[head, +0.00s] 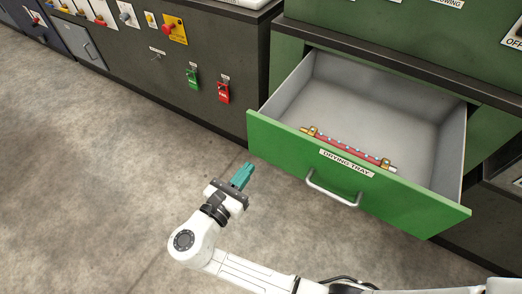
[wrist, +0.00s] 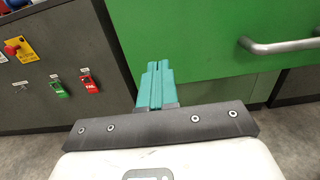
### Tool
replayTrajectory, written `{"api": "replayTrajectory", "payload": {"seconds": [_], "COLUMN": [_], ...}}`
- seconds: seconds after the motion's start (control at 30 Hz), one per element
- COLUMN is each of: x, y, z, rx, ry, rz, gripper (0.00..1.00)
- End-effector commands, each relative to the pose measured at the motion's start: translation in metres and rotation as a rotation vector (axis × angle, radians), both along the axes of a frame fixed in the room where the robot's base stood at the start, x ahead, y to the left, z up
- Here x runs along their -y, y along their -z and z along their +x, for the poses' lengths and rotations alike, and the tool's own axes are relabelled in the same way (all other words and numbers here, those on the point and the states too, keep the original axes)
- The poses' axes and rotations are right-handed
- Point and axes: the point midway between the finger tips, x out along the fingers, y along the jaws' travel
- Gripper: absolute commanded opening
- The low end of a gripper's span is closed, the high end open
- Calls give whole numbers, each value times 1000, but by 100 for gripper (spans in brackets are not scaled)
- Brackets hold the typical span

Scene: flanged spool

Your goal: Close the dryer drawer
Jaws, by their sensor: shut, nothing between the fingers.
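The dryer drawer (head: 350,172) is green-fronted with a grey inside and is pulled well out of the green cabinet. My gripper (head: 248,167) has teal fingers that are shut and empty. It is in front of the drawer's left part, left of the handle, apart from it. In the wrist view the fingertips (wrist: 161,65) overlap the drawer front's left part; I cannot tell whether they touch it.
A red bar with brass-coloured ends (head: 345,148) lies inside the drawer near its front. A dark cabinet (head: 215,60) with green and red switches stands to the left. The concrete floor (head: 90,180) is clear on the left.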

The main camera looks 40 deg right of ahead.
Motion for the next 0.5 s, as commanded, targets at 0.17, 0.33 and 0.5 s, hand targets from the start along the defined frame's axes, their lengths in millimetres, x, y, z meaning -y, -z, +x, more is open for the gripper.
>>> {"api": "replayTrajectory", "payload": {"seconds": [0.17,0.33,0.5], "x": [34,56,68], "y": [1,1,0], "z": [11,19,24], "rx": [1,1,2], "ry": [4,3,1], "rz": [0,0,1], "gripper": [0,0,0]}}
